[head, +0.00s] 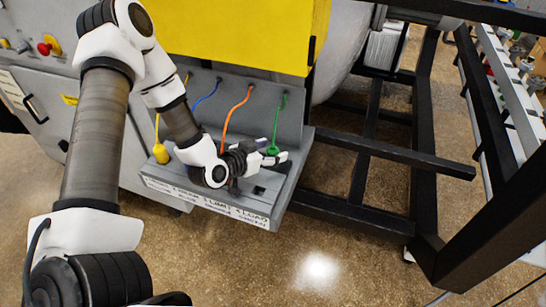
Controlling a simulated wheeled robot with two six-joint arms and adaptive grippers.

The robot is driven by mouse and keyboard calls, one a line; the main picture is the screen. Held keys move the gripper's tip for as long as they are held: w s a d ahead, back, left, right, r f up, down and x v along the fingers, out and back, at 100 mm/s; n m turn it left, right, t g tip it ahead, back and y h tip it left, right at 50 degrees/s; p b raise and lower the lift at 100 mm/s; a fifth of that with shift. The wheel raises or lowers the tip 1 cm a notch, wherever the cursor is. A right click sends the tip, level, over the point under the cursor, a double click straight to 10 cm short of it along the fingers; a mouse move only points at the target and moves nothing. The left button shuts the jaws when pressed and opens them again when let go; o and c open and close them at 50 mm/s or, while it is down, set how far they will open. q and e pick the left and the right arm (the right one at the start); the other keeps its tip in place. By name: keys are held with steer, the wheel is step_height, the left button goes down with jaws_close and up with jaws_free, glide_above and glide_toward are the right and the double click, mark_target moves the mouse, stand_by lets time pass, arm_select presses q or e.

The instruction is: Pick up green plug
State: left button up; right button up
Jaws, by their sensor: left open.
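The green plug (272,150) is at the right end of a grey panel's sloped ledge, on a green cable that runs up to the panel. My left gripper (273,151) reaches in from the left and is open. Its fingertips are at the green plug, one above left and one below right in the picture. I cannot tell whether they touch it. Part of the plug is hidden by the fingers. My right gripper is not in view.
A yellow plug (161,153) with its cable is at the ledge's left. Blue (207,93) and orange (236,108) cables run down behind my arm. The ledge (262,207) has a printed label strip. A black metal frame (375,150) stands to the right.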

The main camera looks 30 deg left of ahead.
arm_select(q)
steer(key=c, duration=1.2)
